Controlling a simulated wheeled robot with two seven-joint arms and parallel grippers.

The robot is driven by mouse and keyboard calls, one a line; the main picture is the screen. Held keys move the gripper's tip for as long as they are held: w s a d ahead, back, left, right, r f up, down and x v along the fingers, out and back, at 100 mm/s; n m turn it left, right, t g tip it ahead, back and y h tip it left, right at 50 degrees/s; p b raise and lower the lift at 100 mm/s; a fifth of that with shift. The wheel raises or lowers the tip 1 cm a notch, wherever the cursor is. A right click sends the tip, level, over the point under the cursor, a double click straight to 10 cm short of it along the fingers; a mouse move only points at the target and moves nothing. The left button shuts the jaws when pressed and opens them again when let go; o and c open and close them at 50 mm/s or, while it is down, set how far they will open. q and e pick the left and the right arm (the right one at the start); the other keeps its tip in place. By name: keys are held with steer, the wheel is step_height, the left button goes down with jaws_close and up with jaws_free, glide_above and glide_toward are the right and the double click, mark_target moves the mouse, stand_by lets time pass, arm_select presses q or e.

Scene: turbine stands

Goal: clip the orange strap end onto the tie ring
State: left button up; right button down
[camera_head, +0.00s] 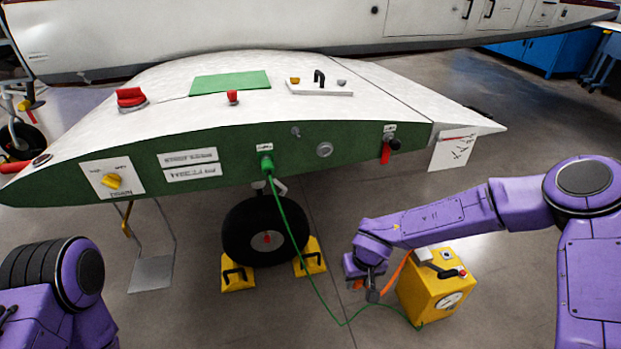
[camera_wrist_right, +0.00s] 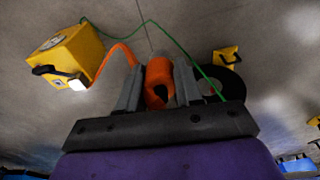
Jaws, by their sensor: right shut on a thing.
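My right gripper (camera_head: 364,278) is low over the floor, just left of the yellow box. In the right wrist view, its two grey fingers (camera_wrist_right: 158,90) are closed on the orange strap end (camera_wrist_right: 158,72), a thick orange piece with a dark opening. The orange strap (camera_head: 394,273) runs from the strap end to the yellow box (camera_head: 437,295). I cannot pick out the tie ring with certainty; a small grey fitting (camera_head: 296,132) and a round grey fitting (camera_head: 324,150) sit on the green wing edge. My left gripper is out of view.
The white wing (camera_head: 200,110) spans the view above the wheel (camera_head: 266,232) and yellow chocks (camera_head: 237,277). A green cable (camera_head: 318,292) droops from a green plug (camera_head: 266,164) to the floor near the yellow box. A white tag (camera_head: 452,150) hangs at right. Floor between chocks and gripper is mostly clear.

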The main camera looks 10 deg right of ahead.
steer(key=w+a+r+m+t+b, duration=0.1)
steer(key=w+r+t+b, duration=0.5)
steer(key=w+r+t, duration=1)
steer(key=w+r+m, duration=0.1)
steer(key=w+r, duration=0.2)
steer(key=w, duration=0.3)
steer(key=shift+w+t+b, duration=0.3)
steer(key=shift+w+b, duration=0.05)
steer(key=shift+w, duration=0.05)
steer(key=shift+w+a, duration=0.1)
steer(key=shift+w, duration=0.3)
steer(key=shift+w, duration=0.1)
steer(key=shift+w, duration=0.2)
